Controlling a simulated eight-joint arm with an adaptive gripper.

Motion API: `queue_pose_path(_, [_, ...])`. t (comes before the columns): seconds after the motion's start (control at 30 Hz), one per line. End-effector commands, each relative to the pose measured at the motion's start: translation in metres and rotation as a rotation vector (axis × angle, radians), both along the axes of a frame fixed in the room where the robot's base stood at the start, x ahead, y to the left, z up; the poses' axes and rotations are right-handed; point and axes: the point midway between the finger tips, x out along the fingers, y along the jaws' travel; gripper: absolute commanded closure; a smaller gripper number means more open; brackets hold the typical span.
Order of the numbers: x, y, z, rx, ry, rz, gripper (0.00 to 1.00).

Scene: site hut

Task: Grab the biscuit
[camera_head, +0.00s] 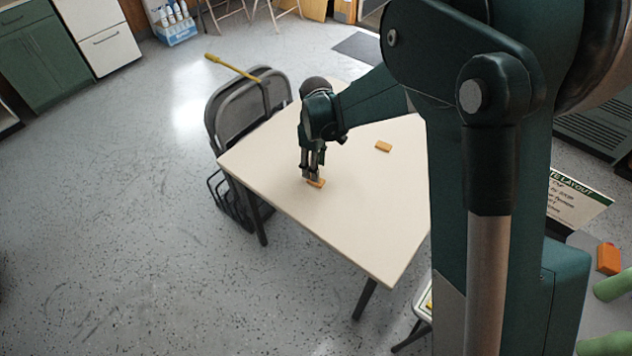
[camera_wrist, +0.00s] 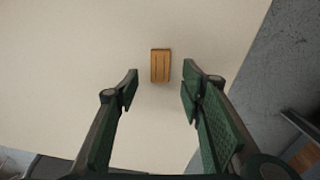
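A small orange-brown biscuit (camera_wrist: 161,65) with grooves along its top lies flat on the pale table (camera_head: 355,235). In the wrist view it sits between and slightly beyond my fingertips, with a gap on both sides. My gripper (camera_wrist: 160,78) is open and empty, pointing down. In the head view my gripper (camera_head: 313,174) is just above a small orange-brown piece (camera_head: 317,183), which looks like the same biscuit, partly hidden by the fingers. I cannot tell the exact height gap.
A second small yellow-orange block (camera_head: 383,147) lies on the table, farther back and to the right. The table top around the biscuit is clear.

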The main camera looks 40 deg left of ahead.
Motion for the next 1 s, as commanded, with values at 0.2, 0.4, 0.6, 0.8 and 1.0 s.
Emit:
queue_pose_path(0.2, [0.000,0.000,-0.006,0.000,0.000,0.000,0.61])
queue_pose_path(0.4, [0.000,0.000,-0.006,0.000,0.000,0.000,0.61])
queue_pose_path(0.6, [0.000,0.000,-0.017,0.000,0.000,0.000,0.61])
queue_pose_path(0.8, [0.000,0.000,-0.040,0.000,0.000,0.000,0.61])
queue_pose_path(1.0, [0.000,0.000,-0.056,0.000,0.000,0.000,0.61])
